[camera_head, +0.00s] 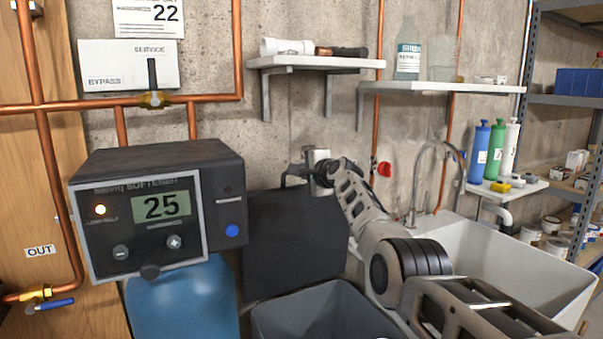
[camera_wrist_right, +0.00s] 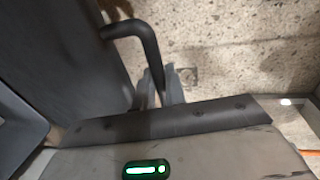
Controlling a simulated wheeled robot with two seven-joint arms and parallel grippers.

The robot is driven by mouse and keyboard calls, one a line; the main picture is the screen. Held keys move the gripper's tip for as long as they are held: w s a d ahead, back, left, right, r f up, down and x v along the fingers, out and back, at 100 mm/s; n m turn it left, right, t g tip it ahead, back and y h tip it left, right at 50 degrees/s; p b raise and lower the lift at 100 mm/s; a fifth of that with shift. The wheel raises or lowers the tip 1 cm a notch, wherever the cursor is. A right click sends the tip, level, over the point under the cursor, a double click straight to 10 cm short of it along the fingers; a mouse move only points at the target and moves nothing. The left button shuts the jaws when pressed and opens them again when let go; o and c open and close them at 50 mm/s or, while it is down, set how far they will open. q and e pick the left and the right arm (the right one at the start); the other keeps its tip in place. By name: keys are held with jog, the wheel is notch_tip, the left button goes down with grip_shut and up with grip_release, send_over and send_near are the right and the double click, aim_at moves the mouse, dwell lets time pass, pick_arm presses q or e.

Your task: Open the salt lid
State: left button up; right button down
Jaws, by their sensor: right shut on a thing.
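The dark salt lid (camera_head: 295,245) stands about upright behind a grey open-topped bin (camera_head: 268,318). Its black bar handle (camera_wrist_right: 148,42) shows in the right wrist view. My right gripper (camera_head: 305,168) is at the lid's top edge, shut on the handle. The fingers (camera_wrist_right: 162,88) close around one end of the bar in the wrist view. My right arm hides part of the lid's right side and the bin. The bin's inside shows only in part. My left gripper is in neither view.
The softener control box (camera_head: 155,200) reading 25 stands left of the lid, above a blue tank (camera_head: 183,300). A white sink (camera_head: 490,255) lies to the right, behind my arm. Copper pipes (camera_head: 40,130) run along the wall, and shelves (camera_head: 435,88) hang above.

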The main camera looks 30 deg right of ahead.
jog(key=shift+d+r, duration=0.1)
jog(key=c, duration=1.5)
grip_release()
jog(key=shift+c, duration=0.2)
jog(key=shift+s, duration=0.15)
jog(key=b+v, duration=0.2)
jog(key=v, duration=1.3)
jog(key=shift+s, duration=0.35)
